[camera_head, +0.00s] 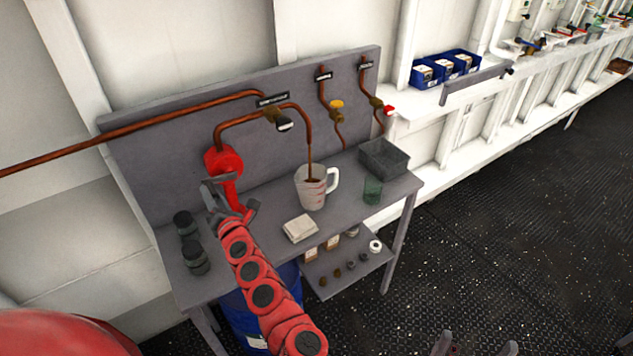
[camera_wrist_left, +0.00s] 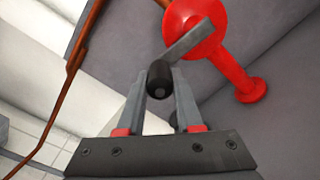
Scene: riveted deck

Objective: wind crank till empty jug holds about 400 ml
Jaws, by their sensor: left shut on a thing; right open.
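A red hand pump (camera_head: 222,160) stands at the back of the grey bench; it also shows in the left wrist view (camera_wrist_left: 195,25). Its grey crank arm (camera_wrist_left: 190,42) ends in a black knob (camera_wrist_left: 160,78). My left gripper (camera_head: 214,192) is shut on this knob, between its two fingers (camera_wrist_left: 160,95). A whitish jug (camera_head: 311,195) with red marks and a handle stands under the copper spout (camera_head: 305,118). A thin brown stream (camera_head: 309,160) runs from the spout into the jug; the liquid level is unclear. My right gripper (camera_head: 474,347) is open at the bottom edge, partly cut off.
On the bench are a green glass (camera_head: 373,190), a grey bin (camera_head: 384,157), a pale block (camera_head: 300,228) and two dark jars (camera_head: 195,257). Small items sit on a lower shelf (camera_head: 320,270). A blue drum (camera_head: 240,322) stands below. The deck at right is clear.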

